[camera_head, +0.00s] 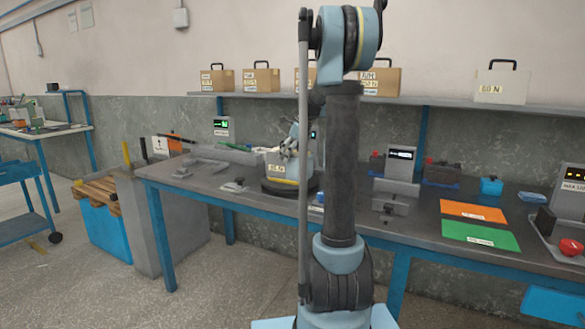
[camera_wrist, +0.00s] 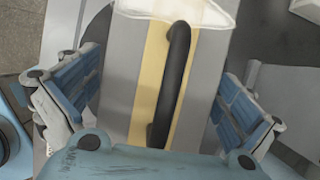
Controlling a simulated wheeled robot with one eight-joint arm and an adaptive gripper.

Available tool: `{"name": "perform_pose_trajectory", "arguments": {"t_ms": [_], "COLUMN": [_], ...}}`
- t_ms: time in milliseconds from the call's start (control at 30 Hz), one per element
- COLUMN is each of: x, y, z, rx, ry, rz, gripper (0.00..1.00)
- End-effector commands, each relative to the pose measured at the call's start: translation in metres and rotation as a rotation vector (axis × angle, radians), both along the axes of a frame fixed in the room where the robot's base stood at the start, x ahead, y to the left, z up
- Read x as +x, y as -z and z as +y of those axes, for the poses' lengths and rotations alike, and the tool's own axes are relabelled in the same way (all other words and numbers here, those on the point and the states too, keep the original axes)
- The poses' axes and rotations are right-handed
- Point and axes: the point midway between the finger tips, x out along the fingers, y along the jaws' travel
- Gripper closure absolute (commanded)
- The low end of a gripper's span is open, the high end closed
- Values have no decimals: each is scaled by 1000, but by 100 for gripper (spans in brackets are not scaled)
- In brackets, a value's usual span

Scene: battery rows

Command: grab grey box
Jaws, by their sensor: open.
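A grey box (camera_head: 272,168) with a yellow band and a white label stands on a dark round plate (camera_head: 285,188) on the workbench, partly behind my arm. In the wrist view the grey box (camera_wrist: 116,70) fills the middle, with a black handle (camera_wrist: 172,85) running along its yellow band. My gripper (camera_head: 290,143) is at the top of the box in the head view. In the wrist view my gripper (camera_wrist: 155,102) is open, with one blue-padded finger on each side of the box and handle. Gaps seem to show beside the fingers; contact cannot be told.
The workbench (camera_head: 225,200) also holds a grey device with a display (camera_head: 401,165), an orange sheet (camera_head: 473,212) and a green sheet (camera_head: 480,235). Cardboard cases and a pale case (camera_head: 501,87) stand on the shelf above.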

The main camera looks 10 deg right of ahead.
Motion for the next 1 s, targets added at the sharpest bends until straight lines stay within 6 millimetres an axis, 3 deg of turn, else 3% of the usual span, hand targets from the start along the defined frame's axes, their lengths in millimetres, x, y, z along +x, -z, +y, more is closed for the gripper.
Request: {"name": "perform_pose_trajectory", "arguments": {"t_ms": [300, 700, 1000], "x": [1, 1, 1], "y": [6, 5, 1], "z": [3, 4, 4], "rx": [0, 1, 1], "ry": [-1, -2, -3], "rz": [0, 0, 0], "gripper": [0, 84, 84]}}
